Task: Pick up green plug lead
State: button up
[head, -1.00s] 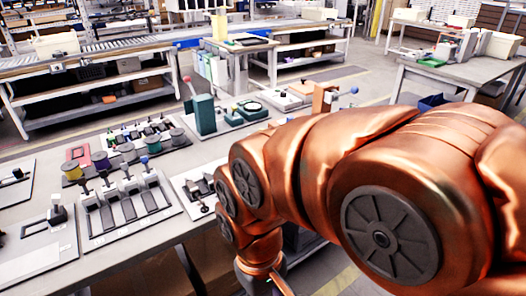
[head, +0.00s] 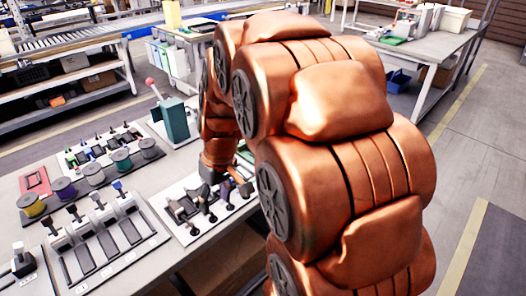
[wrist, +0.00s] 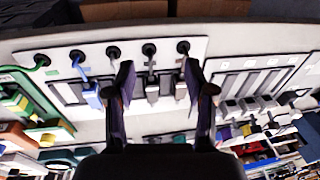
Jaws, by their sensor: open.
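A green plug lead (wrist: 40,61) shows at the upper left of the wrist view, on a white board (wrist: 200,48) with a row of plugs. A blue plug lead (wrist: 78,59) is beside it, and several dark plugs (wrist: 149,50) continue to the right. My gripper (wrist: 162,88) is open and empty, its two fingers framing the middle of the board. The green lead lies left of both fingers, apart from them. In the head view the board (head: 190,233) is on the table, with my wrist over its far side; the fingers are not clear there.
Left of the board in the head view is a rack of levers (head: 105,240), with spools (head: 122,160) behind it. A green lever device (head: 172,118) stands behind my wrist. Open floor (head: 420,180) lies to the right.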

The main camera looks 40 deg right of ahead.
jog(key=w+d+t+p, duration=0.1)
jog(key=w+d, duration=0.2)
jog(key=d, duration=0.6)
jog(key=w+d+t+h+p, duration=0.1)
jog(key=w+d, duration=0.2)
jog(key=d, duration=0.6)
jog(key=w+d+f+t+p, duration=0.1)
jog(key=w+d, duration=0.1)
jog(key=d, duration=0.7)
jog(key=shift+w+d+h, duration=0.25)
jog(key=shift+w+h, duration=0.15)
jog(key=shift+p+x, duration=0.35)
jog(key=shift+x, duration=0.65)
jog(key=shift+d+p+x, duration=0.2)
jog(key=shift+p+x, duration=0.2)
jog(key=shift+x, duration=0.55)
jog(key=shift+d+p+x, duration=0.2)
jog(key=shift+p+x, duration=0.2)
jog(key=shift+x, duration=1.35)
jog(key=shift+s+t, duration=0.1)
jog(key=shift+t, duration=0.2)
jog(key=shift+c, duration=0.2)
grip_shut()
